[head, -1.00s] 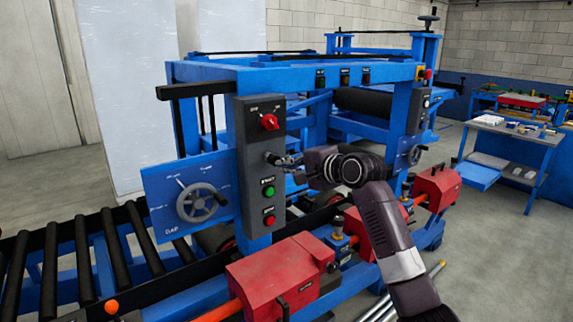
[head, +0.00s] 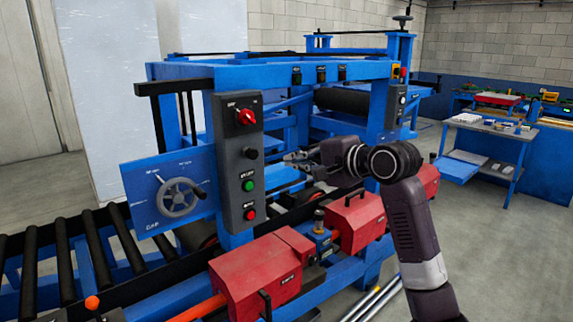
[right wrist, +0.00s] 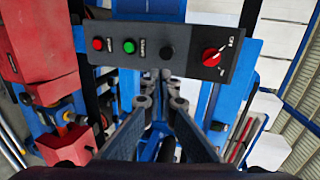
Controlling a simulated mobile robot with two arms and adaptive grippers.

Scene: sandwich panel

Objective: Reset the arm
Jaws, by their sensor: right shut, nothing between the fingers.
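My right gripper (head: 287,157) comes in from the right in the head view. It is in front of and a little to the right of the grey control panel (head: 228,205) on the blue machine, with a gap between them. The fingers are closed together and hold nothing; in the right wrist view the fingertips (right wrist: 166,76) point at the panel (right wrist: 190,47). The panel carries a red rotary knob (head: 246,117), a black button (head: 250,153), a green button (head: 248,185) and a red button (head: 250,215). My left arm is not in view.
Red clamp-like boxes (head: 256,278) line the machine's near side below my right arm. A black roller conveyor (head: 75,265) runs at the left, with a handwheel (head: 178,197) above it. A blue workbench (head: 487,130) stands at the far right, with open floor before it.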

